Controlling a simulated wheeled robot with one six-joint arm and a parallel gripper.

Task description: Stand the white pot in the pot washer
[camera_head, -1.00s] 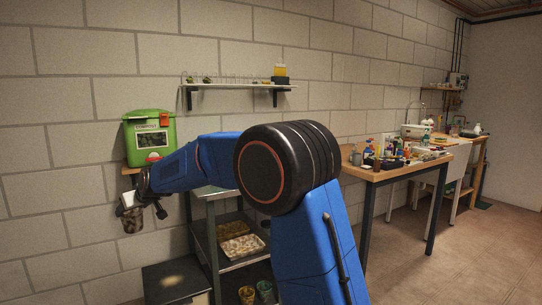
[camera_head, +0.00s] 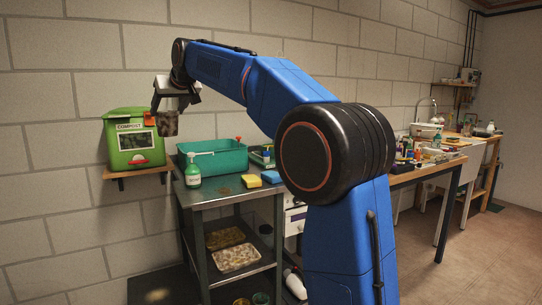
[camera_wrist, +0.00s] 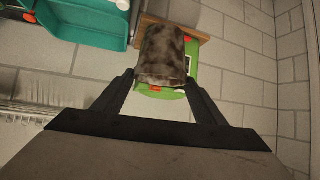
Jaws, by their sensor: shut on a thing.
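My gripper (camera_head: 170,104) is raised at the upper left in the head view, in front of the block wall. It is shut on a mottled brown-grey pot (camera_head: 167,125), which hangs below the fingers between the green compost bin and the teal tub. In the wrist view the same pot (camera_wrist: 162,55) sits between the fingertips, and its surface looks dirty; whether it is white underneath I cannot tell. I cannot make out for sure which thing is the pot washer. A teal tub (camera_head: 225,161) stands on the metal cart (camera_head: 230,194).
A green compost bin (camera_head: 133,154) stands on a wooden wall shelf (camera_head: 140,174). A cluttered workbench (camera_head: 425,172) is at the right.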

